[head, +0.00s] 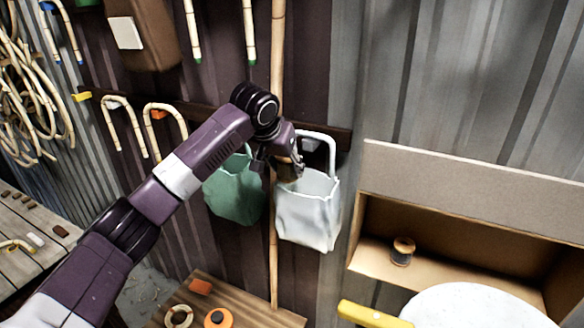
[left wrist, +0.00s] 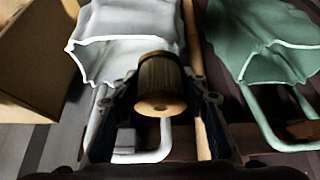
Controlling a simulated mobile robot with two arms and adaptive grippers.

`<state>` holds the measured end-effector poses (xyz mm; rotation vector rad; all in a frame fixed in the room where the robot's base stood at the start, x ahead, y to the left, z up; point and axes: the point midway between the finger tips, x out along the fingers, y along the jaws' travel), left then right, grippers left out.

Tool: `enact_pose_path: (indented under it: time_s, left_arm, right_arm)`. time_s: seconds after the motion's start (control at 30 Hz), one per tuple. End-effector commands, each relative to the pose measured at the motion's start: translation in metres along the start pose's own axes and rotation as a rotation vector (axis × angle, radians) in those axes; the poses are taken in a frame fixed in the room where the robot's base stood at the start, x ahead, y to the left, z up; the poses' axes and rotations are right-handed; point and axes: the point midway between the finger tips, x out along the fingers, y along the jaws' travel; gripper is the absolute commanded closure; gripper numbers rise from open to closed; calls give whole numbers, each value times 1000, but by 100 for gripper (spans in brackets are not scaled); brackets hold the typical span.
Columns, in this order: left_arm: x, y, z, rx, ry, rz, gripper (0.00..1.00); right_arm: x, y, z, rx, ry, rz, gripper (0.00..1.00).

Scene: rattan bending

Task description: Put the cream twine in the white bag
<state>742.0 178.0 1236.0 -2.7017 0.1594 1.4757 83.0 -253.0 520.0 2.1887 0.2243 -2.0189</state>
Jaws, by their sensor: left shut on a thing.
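The white bag (head: 308,215) hangs by its handle from the dark wall rail, its mouth upward. It also shows in the left wrist view (left wrist: 125,30). My left gripper (head: 290,168) is at the bag's mouth, by its upper left edge. In the left wrist view the gripper (left wrist: 158,82) is shut on a wood-ended spool, the cream twine (left wrist: 158,88), which looks tan-olive in the shade. The spool overlaps the bag's opening in that view; I cannot tell whether it is inside the rim. My right gripper is out of view.
A green bag (head: 235,192) hangs just left of the white bag, and a bamboo pole (head: 274,265) stands between them. A cardboard box (head: 470,190) at right holds a dark spool (head: 402,251). Bent canes (head: 165,107) hang at left. A wooden surface (head: 255,308) lies below.

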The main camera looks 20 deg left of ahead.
Motion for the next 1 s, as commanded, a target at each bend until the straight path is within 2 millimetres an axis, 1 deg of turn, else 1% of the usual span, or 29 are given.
enact_pose_path:
  time_s: [0.03,0.2,0.4,0.47,0.5,0.57,0.67,1.0]
  left_arm:
    - [0,0,0,0,1,0,57]
    - [-1,0,0,0,1,1,38]
    - [-1,0,0,0,1,1,38]
    - [-1,0,0,1,0,0,38]
    - [-2,0,0,1,0,1,38]
    - [-6,0,-1,1,0,1,38]
    - [-18,0,-2,2,3,1,38]
    - [-89,-2,-5,3,5,2,38]
  right_arm:
    - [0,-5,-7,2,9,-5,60]
    - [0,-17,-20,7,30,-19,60]
    - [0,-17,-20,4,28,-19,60]
    - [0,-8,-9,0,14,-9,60]
    - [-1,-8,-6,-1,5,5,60]
    - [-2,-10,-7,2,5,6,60]
    - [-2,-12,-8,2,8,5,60]
    - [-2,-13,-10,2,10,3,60]
